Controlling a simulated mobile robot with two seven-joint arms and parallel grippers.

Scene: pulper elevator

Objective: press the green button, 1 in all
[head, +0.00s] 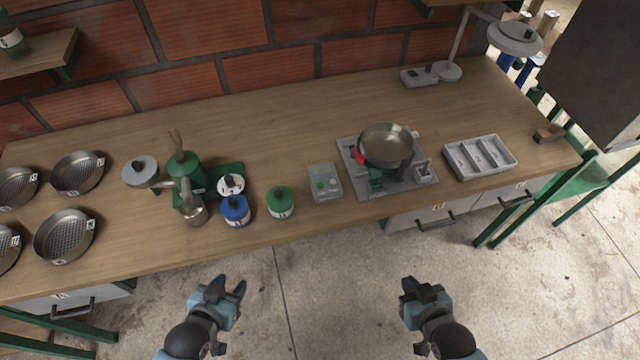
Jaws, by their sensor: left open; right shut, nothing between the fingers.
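A small grey control box (325,193) lies on the wooden bench, left of the grey plate with the metal pan. A small green button (321,185) shows on its top face, with another small round detail beside it that is too small to make out. My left gripper (229,286) is open and empty over the floor in front of the bench, below and left of the box. My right gripper (408,284) is shut and empty, also in front of the bench, below and right of the box. Neither touches anything.
A metal pan (387,146) sits on a grey plate (352,186) just right of the box. A green canister (280,202) and a blue canister (236,211) stand to its left. A grey divided tray (480,157) lies farther right. Bare bench lies behind the box.

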